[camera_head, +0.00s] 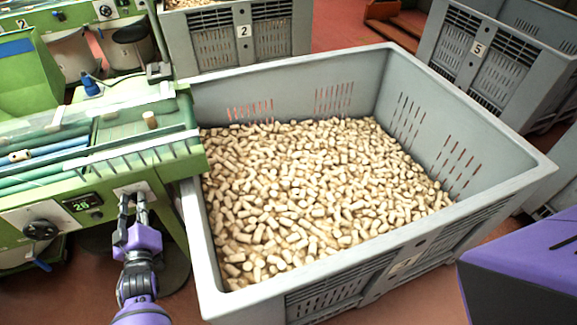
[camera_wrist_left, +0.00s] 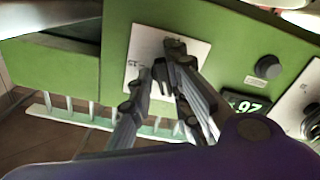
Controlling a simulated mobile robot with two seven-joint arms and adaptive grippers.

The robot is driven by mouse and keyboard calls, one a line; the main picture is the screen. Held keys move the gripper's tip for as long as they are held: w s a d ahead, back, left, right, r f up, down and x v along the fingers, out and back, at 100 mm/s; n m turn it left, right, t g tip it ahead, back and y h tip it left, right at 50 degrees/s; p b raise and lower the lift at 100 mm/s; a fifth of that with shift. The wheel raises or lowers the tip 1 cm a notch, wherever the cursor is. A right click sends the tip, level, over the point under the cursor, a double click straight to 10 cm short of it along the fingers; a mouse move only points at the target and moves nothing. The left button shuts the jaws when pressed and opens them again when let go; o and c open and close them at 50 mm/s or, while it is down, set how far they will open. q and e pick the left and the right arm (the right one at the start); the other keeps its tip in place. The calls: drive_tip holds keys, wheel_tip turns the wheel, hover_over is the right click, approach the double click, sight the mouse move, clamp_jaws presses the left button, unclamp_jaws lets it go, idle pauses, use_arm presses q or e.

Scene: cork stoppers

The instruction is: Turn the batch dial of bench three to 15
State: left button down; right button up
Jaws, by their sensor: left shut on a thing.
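A white dial plate (camera_head: 121,190) is set in the front of the green bench (camera_head: 165,208); it also shows in the left wrist view (camera_wrist_left: 140,48). My left gripper (camera_head: 133,205) is in front of the plate, fingers pointing at it. In the left wrist view the gripper (camera_wrist_left: 165,78) is shut on a small dark dial knob (camera_wrist_left: 180,62), mostly hidden between the fingers. The plate's markings are small and partly covered, so the dial's setting cannot be read. A display (camera_head: 83,202) beside it seems to read 26. My right gripper is not in view.
Another black knob (camera_head: 41,229) sits on a white plate left of the display. A grey crate (camera_head: 505,180) full of corks stands close right of the bench. Crates 2 (camera_head: 243,31) and 5 (camera_head: 476,48) stand behind. Little floor is free around the left arm.

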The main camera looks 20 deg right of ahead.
use_arm(q)
drive_tip(key=shift+a+m+b, duration=0.2)
drive_tip(key=shift+m+b, duration=1)
drive_tip(key=shift+m, duration=4.65)
drive_tip(key=shift+a+m+b, duration=0.2)
drive_tip(key=shift+m+b, duration=1)
drive_tip(key=shift+m, duration=4.65)
drive_tip(key=shift+w+r, duration=0.1)
drive_tip(key=shift+r, duration=0.05)
drive_tip(key=c, duration=1.8)
unclamp_jaws()
drive_tip(key=shift+d, duration=0.1)
